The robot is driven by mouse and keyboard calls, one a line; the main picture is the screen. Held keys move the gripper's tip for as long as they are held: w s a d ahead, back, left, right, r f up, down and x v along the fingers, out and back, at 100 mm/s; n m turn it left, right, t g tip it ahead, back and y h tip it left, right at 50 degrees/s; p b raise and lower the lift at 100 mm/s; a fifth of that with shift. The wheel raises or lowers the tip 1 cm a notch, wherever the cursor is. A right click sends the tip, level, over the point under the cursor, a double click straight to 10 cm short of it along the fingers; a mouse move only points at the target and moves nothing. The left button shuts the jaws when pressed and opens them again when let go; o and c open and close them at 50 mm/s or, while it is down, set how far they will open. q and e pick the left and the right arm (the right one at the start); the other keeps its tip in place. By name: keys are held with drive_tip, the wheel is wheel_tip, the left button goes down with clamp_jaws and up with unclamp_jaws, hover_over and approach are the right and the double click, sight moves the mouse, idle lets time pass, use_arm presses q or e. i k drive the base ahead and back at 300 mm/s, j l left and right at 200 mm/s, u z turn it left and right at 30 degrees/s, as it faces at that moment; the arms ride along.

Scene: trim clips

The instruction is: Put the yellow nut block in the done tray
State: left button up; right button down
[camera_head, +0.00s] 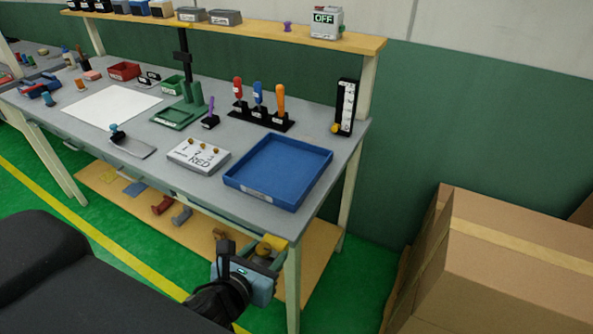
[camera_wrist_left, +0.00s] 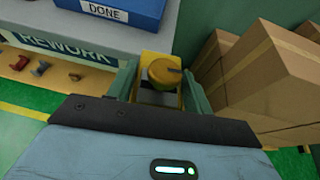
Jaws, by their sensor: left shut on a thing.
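The yellow nut block (camera_head: 275,241) is held off the table, in front of the near right table corner. In the left wrist view the yellow nut block (camera_wrist_left: 149,58) has a round brass-coloured nut on top and sits between the two green fingers. My left gripper (camera_head: 265,251) is shut on it; it also shows in the left wrist view (camera_wrist_left: 160,82). The done tray (camera_head: 280,170) is a shallow, empty blue tray at the right end of the table, beyond the gripper. Its DONE label (camera_wrist_left: 105,11) shows in the left wrist view. My right gripper is out of view.
Large cardboard boxes (camera_head: 510,265) fill the floor at right. A lower shelf (camera_head: 125,195) runs beneath the table.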

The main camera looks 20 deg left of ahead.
sight(282, 154)
drive_tip(key=i+l, duration=0.2)
drive_tip(key=l, duration=0.2)
drive_tip(key=i+l, duration=0.2)
drive_tip(key=l, duration=0.15)
drive_tip(key=i+l, duration=0.2)
drive_tip(key=l, duration=0.2)
drive_tip(key=j, duration=0.75)
drive_tip(key=i, duration=0.05)
